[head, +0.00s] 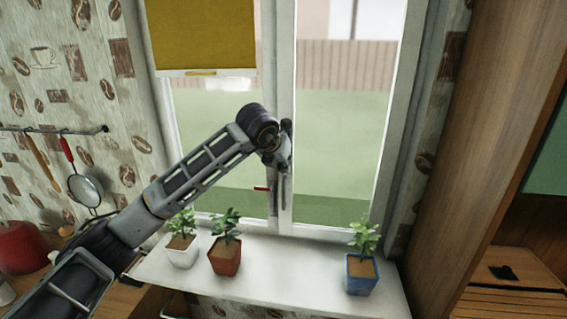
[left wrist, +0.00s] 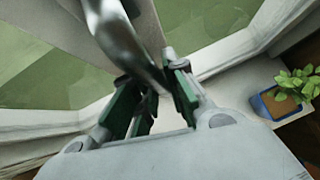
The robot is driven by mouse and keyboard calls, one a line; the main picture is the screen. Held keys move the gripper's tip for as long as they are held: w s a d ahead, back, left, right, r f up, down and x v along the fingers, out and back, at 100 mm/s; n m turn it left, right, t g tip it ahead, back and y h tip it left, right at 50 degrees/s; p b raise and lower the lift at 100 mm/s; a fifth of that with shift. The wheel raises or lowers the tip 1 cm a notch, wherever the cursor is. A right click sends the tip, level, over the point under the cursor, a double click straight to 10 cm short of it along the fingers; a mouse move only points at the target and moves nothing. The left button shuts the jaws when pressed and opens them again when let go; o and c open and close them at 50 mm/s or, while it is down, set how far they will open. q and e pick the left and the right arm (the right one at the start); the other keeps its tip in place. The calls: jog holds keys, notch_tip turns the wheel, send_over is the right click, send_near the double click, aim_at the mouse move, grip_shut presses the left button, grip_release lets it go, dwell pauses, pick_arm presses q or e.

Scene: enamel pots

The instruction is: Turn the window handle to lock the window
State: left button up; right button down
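The window handle (left wrist: 122,42) is a shiny metal lever, seen close up in the left wrist view. It slants down and right, and its lower end lies between the fingers of my left gripper (left wrist: 153,90). The green-padded fingers are apart, one on each side of the lever; the right finger looks very close to it, and I cannot tell whether they touch. In the head view my left gripper (head: 284,160) is at the middle post of the window (head: 283,60), and the handle is largely hidden there. My right gripper is not in view.
Below the window, the white sill (head: 310,270) holds a plant in a white pot (head: 183,254), one in a red pot (head: 226,258) and one in a blue pot (head: 361,275). A yellow blind (head: 203,35) hangs upper left. A wooden cabinet (head: 490,120) stands right.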

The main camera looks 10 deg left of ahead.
pick_arm(q)
jog(key=o, duration=0.4)
jog(key=shift+a, duration=0.15)
jog(key=shift+r, duration=0.1)
jog(key=v, duration=1.1)
jog(key=shift+s+r, duration=0.2)
jog(key=shift+s, duration=0.15)
